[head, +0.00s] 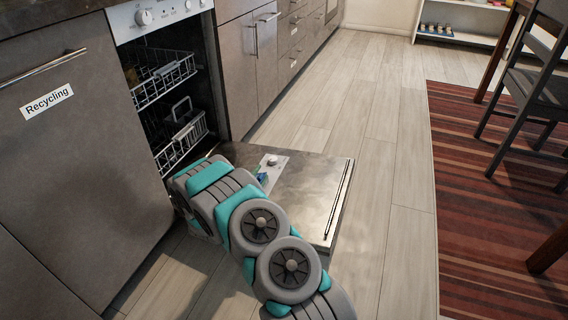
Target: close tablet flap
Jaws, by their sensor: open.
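The dishwasher door (315,190) is folded down and lies low, about level, with its metallic inner face up. On it is a light grey dispenser panel (278,161) with a round white knob-like part (272,160). A small blue-green patch (262,179) shows at the panel's near end, beside my arm; I cannot tell what it is. The tablet flap cannot be made out clearly, and its position cannot be told. My grey and teal arm covers the near left part of the door. My gripper cannot be made out; the arm links hide that area.
The dishwasher's white racks (165,80) are inside the open cavity. A cabinet front labelled Recycling (75,150) stands close on the left. Wooden floor (385,220) is clear right of the door. A striped rug (490,220) and chair (530,90) are farther right.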

